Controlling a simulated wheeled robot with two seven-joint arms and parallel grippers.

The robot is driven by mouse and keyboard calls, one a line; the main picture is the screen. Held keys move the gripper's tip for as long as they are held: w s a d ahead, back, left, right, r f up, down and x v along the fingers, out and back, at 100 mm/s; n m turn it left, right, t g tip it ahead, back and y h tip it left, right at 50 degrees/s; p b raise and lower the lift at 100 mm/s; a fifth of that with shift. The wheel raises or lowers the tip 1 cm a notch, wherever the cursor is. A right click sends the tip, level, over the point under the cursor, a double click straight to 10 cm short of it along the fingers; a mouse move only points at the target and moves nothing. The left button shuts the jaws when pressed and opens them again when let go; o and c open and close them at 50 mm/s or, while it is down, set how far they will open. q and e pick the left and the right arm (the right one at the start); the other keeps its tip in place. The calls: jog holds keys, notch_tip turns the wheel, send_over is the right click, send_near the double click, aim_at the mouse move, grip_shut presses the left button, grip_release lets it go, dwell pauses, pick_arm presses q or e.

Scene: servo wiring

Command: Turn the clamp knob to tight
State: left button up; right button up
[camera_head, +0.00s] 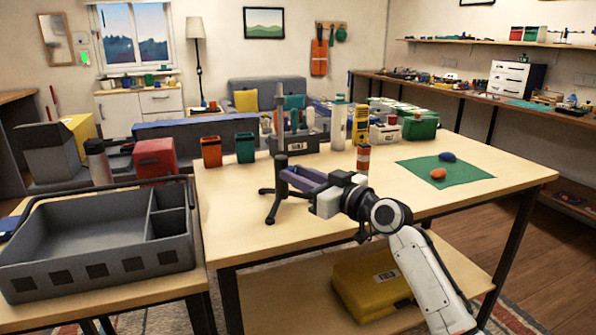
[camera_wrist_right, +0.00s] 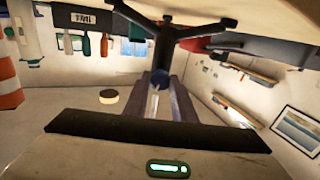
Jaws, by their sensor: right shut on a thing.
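A dark stand (camera_head: 271,207) with splayed feet and an upright rod is on the wooden table, left of its middle. In the right wrist view its legs (camera_wrist_right: 190,30) spread across the top. My right gripper (camera_head: 288,175) reaches the stand from the right, its fingers at the rod above the feet. In the right wrist view my fingers close around a small round blue knob (camera_wrist_right: 160,76), with a pale rod-like part between them. The knob's marking and how far it is turned cannot be read. It is hidden in the head view. My left gripper is out of view.
A dark tool holder (camera_head: 313,142) stands behind the stand, with an orange cup (camera_head: 211,152) and a teal cup (camera_head: 245,148) to its left. An orange-and-white cylinder (camera_head: 363,159) stands right of it. A green mat (camera_head: 466,176) lies farther right. A grey tray (camera_head: 100,255) is at left.

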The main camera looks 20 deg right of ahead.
jog(key=m+p, duration=0.3)
jog(key=m, duration=0.4)
jog(key=shift+d+r+p, duration=0.1)
jog(key=shift+r+p, duration=0.05)
jog(key=shift+p, duration=0.25)
jog(key=m+p, duration=0.3)
jog(key=m, duration=0.4)
jog(key=shift+f+m, duration=0.2)
jog(key=shift+m, duration=0.2)
jog(key=o, duration=1.1)
jog(key=shift+c, duration=0.2)
